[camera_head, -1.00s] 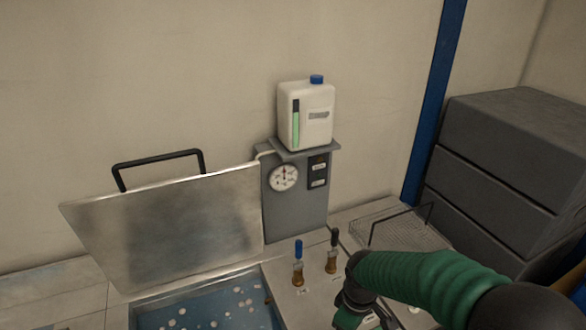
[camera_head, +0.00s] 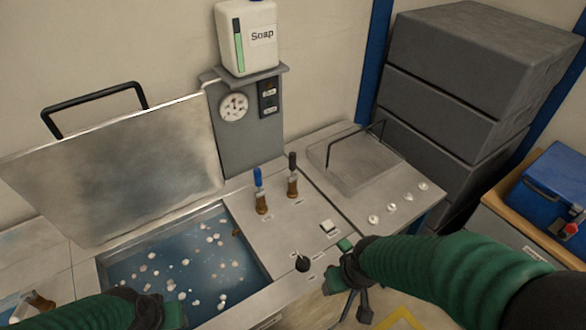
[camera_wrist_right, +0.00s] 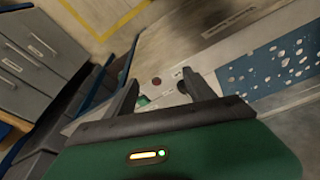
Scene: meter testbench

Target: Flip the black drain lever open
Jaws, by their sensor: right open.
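The black drain lever (camera_head: 292,164) stands upright on a brass valve on the bench's metal top, right of a matching blue lever (camera_head: 257,178). My right gripper (camera_head: 346,274) is low by the bench's front edge, nearer than the black lever and to its right, apart from it. In the right wrist view the right gripper (camera_wrist_right: 160,95) has its two fingers spread with nothing held between them. I cannot make out the black lever in that view. My left gripper (camera_head: 163,312) is at the bottom edge, partly cut off, and its jaws cannot be read.
A water basin (camera_head: 125,268) with floating white bits lies left of the levers, under a raised metal lid (camera_head: 120,170). A soap bottle (camera_head: 247,38) stands on a shelf above a gauge (camera_head: 234,107). A black knob (camera_head: 302,263) is near the front.

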